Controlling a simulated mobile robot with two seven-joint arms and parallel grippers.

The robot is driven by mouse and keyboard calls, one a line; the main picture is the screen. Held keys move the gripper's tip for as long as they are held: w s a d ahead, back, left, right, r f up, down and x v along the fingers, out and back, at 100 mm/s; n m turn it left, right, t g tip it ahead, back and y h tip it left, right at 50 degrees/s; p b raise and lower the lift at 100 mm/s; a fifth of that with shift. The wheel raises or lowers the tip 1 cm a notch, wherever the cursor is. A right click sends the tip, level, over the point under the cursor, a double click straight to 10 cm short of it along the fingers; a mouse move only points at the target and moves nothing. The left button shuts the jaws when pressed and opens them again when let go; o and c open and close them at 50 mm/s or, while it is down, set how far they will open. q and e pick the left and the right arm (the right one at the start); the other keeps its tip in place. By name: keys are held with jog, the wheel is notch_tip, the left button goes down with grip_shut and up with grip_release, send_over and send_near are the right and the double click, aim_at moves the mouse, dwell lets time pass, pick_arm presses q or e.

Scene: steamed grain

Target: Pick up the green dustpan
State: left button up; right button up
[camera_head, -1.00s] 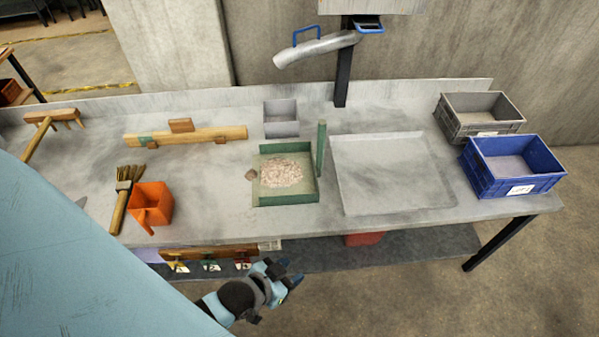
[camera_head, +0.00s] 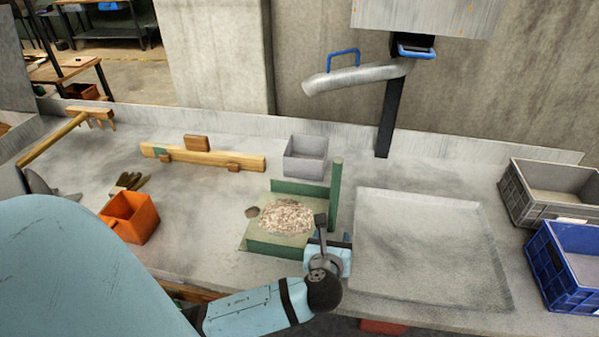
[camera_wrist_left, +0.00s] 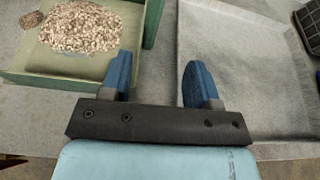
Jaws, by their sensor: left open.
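The green dustpan (camera_head: 262,247) sits on the grey table with a heap of pale grain (camera_head: 286,217) in it. Its green handle (camera_head: 335,195) stands upright at its right back corner. In the left wrist view the dustpan (camera_wrist_left: 55,82) is at the upper left, and its right wall lies just beyond the left finger. My left gripper (camera_head: 328,239) is at the dustpan's front right corner. Its blue fingers (camera_wrist_left: 160,85) are open with nothing between them. The dustpan's right front corner is partly hidden by the gripper. My right gripper is not in view.
A shallow grey tray (camera_head: 425,285) lies right of the dustpan. A wooden bar (camera_head: 205,157) lies behind. Grey (camera_head: 515,200) and blue (camera_head: 548,270) crates stand at right.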

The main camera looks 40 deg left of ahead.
aim_at(333, 208)
pick_arm(q)
jog(key=x, duration=0.4)
jog(key=b+x, duration=0.1)
jog(key=x, duration=0.3)
jog(key=shift+w+a+r, duration=0.15)
jog(key=shift+a, duration=0.15)
jog(key=shift+a+r+b+x, duration=0.1)
jog(key=shift+r+b+x, duration=0.05)
jog(key=shift+x, duration=0.75)
jog(key=shift+a+r+b+x, duration=0.1)
jog(key=shift+a+b+x, duration=0.1)
jog(key=shift+x, duration=0.7)
jog(key=shift+a+r+b+x, duration=0.1)
jog(key=shift+r+b+x, duration=0.05)
jog(key=shift+x, duration=0.75)
jog(key=shift+d+r, duration=0.1)
grip_shut()
